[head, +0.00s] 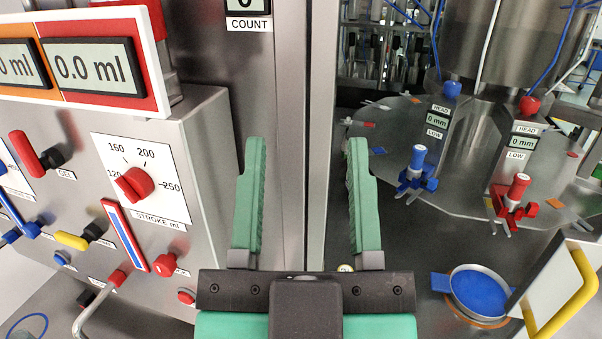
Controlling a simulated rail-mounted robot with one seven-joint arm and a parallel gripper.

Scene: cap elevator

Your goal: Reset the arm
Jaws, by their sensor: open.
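My gripper (306,200) is in the lower middle of the head view, pointing away from me. Its two green fingers stand wide apart with nothing between them. Behind the gap are a steel panel and a vertical steel post (318,110). The fingers appear apart from the surfaces around them, though the exact distance is hard to tell. The rest of my arm is mostly out of view.
At right are a round steel table with blue (417,160) and red (516,190) clamps, a blue dish (480,292) and a yellow handle (584,290).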

